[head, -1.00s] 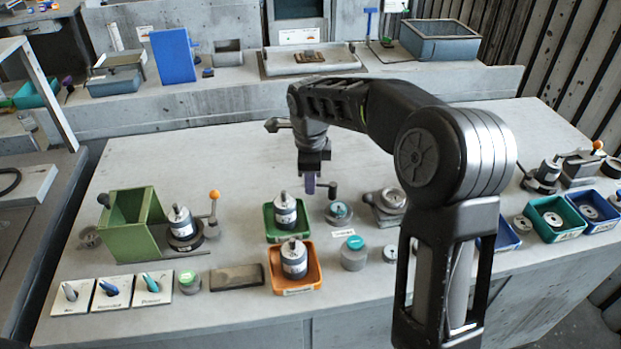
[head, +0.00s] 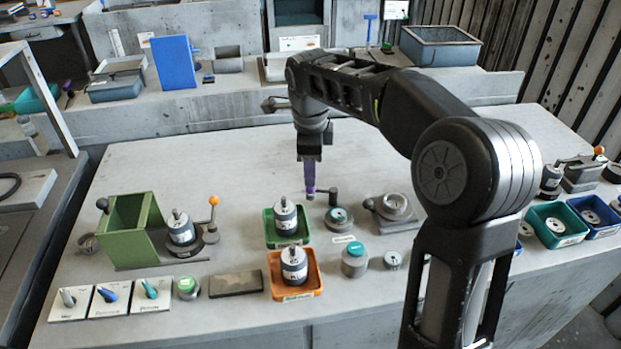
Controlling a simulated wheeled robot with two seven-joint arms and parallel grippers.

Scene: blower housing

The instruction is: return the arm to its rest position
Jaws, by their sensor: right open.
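My right arm comes in from the right, its black elbow large in the foreground. My right gripper (head: 309,188) hangs pointing down over the middle of the grey bench (head: 220,170). It is open and appears empty; its purple finger part shows nearly edge-on. In the picture it is just above and right of a grey cylindrical housing (head: 286,217) standing in a green tray (head: 270,238), apart from it as far as I can tell. My left gripper is not in view.
An orange tray (head: 275,283) with another housing (head: 294,262) stands in front of the green one. A green box (head: 130,232) stands at left. The bench's back left is clear.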

